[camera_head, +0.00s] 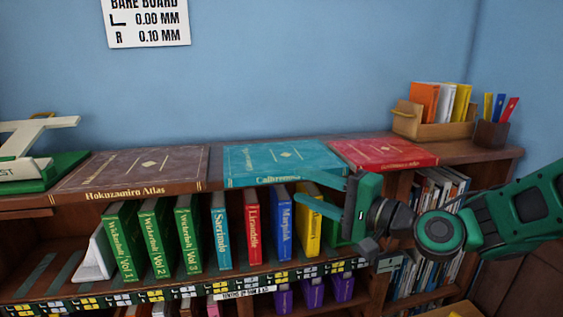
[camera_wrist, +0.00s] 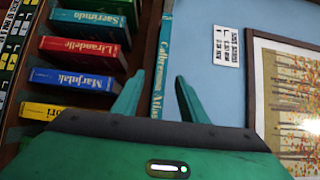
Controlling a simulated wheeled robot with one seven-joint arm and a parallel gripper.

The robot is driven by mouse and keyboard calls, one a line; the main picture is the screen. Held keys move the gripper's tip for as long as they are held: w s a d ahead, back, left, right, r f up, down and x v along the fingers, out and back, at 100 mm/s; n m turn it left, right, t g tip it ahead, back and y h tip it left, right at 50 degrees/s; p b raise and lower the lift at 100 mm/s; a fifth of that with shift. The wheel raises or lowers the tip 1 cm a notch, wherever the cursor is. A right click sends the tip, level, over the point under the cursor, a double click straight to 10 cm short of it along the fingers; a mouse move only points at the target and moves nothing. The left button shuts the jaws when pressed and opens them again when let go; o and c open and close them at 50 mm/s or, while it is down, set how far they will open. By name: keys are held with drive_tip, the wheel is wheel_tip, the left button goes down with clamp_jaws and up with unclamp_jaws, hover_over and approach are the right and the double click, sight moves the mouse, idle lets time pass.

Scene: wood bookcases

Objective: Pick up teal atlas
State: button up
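The teal atlas (camera_head: 282,156) lies flat on top of the bookcase, between a brown atlas and a red one, its spine toward the front. In the wrist view its spine (camera_wrist: 161,45) shows edge-on as a narrow upright band. My gripper (camera_head: 300,190) is at the front right of the teal atlas, near its spine. In the wrist view my gripper (camera_wrist: 161,76) is open, with one green finger on each side of the line of the spine. The fingers look empty. Part of the spine's right end is hidden by a finger in the head view.
The brown atlas (camera_head: 135,170) lies left, the red atlas (camera_head: 384,154) right. Upright books, among them a red one (camera_head: 253,233), a blue one (camera_head: 281,225) and a yellow one (camera_head: 307,222), stand on the shelf below my gripper. A wooden book box (camera_head: 442,131) stands at the back right.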

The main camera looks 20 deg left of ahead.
sight(285, 179)
drive_tip(key=shift+x, duration=3.4)
drive_tip(key=c, duration=1)
drive_tip(key=shift+d, duration=0.1)
drive_tip(key=shift+f, duration=0.15)
